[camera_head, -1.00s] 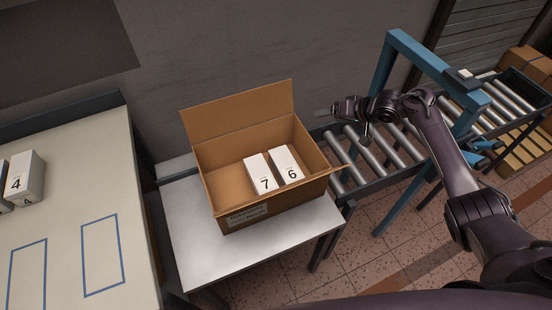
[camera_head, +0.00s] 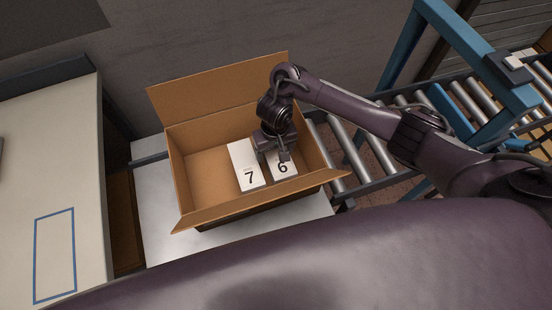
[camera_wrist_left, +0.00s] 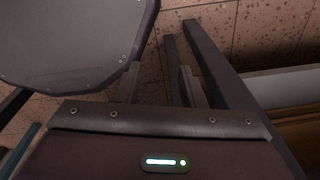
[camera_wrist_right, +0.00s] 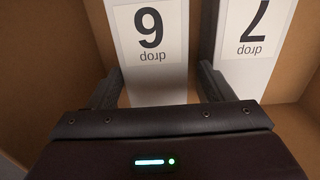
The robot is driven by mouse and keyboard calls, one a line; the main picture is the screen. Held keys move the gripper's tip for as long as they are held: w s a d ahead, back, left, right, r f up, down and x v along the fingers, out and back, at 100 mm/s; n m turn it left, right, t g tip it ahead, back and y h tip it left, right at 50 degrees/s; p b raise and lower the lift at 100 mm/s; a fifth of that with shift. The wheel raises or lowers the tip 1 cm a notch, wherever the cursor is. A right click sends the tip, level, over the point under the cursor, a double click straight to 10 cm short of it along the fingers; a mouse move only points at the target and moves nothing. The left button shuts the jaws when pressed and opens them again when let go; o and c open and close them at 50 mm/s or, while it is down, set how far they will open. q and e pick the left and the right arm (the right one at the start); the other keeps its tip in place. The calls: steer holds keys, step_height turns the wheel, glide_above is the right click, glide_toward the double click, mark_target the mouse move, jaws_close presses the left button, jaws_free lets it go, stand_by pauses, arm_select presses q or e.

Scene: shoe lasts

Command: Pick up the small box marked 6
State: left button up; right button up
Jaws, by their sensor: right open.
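The small white box marked 6 (camera_head: 284,169) stands in the open cardboard box, beside the white box marked 7 (camera_head: 247,166). My right gripper (camera_head: 276,152) is inside the cardboard box, above the 6 box and partly hiding it. In the right wrist view, my open right gripper (camera_wrist_right: 158,82) has one finger on each side of the 6 box (camera_wrist_right: 150,55). One finger is in the gap between it and the 7 box (camera_wrist_right: 250,50). Contact cannot be told. In the left wrist view, my left gripper (camera_wrist_left: 160,85) has its fingers apart over the floor, with nothing between them.
The cardboard box (camera_head: 208,183) sits on a light table (camera_head: 152,225), its flaps open. A roller conveyor (camera_head: 340,150) with a blue frame is to its right. A pale worktable (camera_head: 50,150) with a blue outline is at left. The cardboard box's left part is empty.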

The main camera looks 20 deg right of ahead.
mark_target(277, 157)
steer(key=f, duration=0.3)
steer(key=shift+d, duration=0.3)
steer(key=shift+f, duration=0.7)
steer(key=c, duration=0.8)
arm_select(q)
steer(key=shift+w+d+f, duration=0.15)
steer(key=shift+d, duration=0.25)
steer(key=shift+w+d+f, duration=0.1)
steer(key=shift+w+d, duration=0.05)
steer(key=shift+d, duration=0.2)
arm_select(e)
steer(key=shift+c, duration=0.2)
steer(key=shift+r, duration=0.15)
